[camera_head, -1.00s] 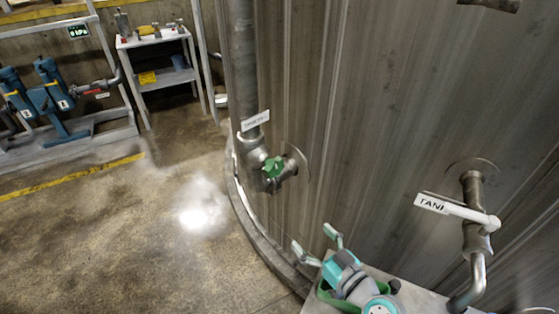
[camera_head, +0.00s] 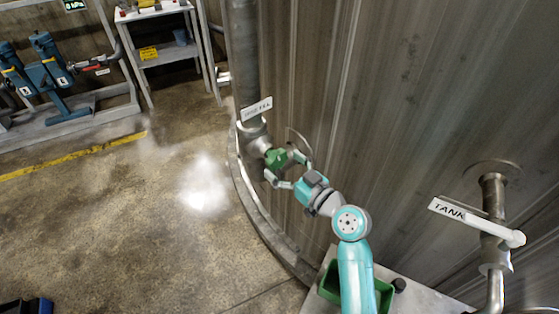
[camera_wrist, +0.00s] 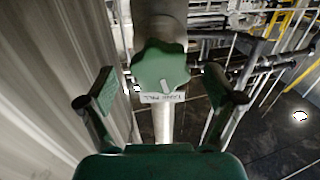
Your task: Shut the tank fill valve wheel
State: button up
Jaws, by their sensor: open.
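The tank fill valve wheel (camera_head: 277,159) is a small green lobed handwheel on a grey pipe beside the tank wall. In the wrist view the wheel (camera_wrist: 161,68) faces the camera near the top middle, with a white pointer mark and a label (camera_wrist: 162,97) below it. My gripper (camera_head: 289,173) is at the wheel in the head view. In the wrist view its two fingers (camera_wrist: 166,95) are spread wide, one on each side of the wheel, with gaps between them and its rim. The gripper is open and holds nothing.
The corrugated tank wall (camera_head: 400,90) stands close on the right. A second pipe with a white lever and TANK label (camera_head: 447,209) is at the lower right. A shelf (camera_head: 165,52) and blue pumps (camera_head: 45,60) stand back left.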

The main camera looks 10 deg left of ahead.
jog(key=shift+x, duration=0.9)
jog(key=c, duration=1.1)
jog(key=shift+m, duration=1.6)
jog(key=shift+c, duration=0.2)
jog(key=o, duration=1.1)
jog(key=shift+o, duration=0.2)
